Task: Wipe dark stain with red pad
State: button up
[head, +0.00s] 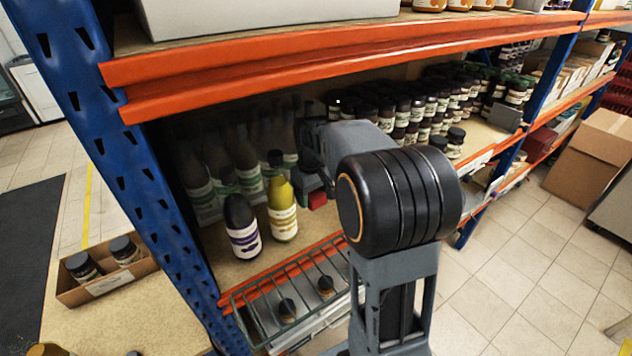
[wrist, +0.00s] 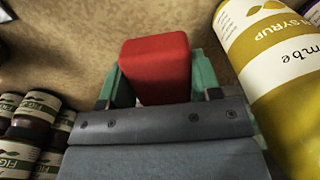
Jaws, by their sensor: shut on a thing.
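The red pad (wrist: 155,68) is a small block held between the green fingers of my gripper (wrist: 158,88) in the wrist view. In the head view the red pad (head: 317,200) shows small at the end of my gripper (head: 313,186), inside the shelf bay. The pad is close above or at the brown shelf board (wrist: 85,40); I cannot tell whether it touches. No dark stain can be made out in either view; my arm hides part of the board.
A yellow syrup bottle (head: 283,212) stands close beside my gripper, with a dark purple-labelled bottle (head: 242,228) left of it. Jars (wrist: 30,125) stand on the other side. An orange beam (head: 300,65) crosses above. A wire basket (head: 290,300) hangs at the front.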

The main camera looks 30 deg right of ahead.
jog(key=shift+r+p, duration=0.7)
jog(key=shift+r, duration=0.5)
jog(key=shift+f, duration=0.1)
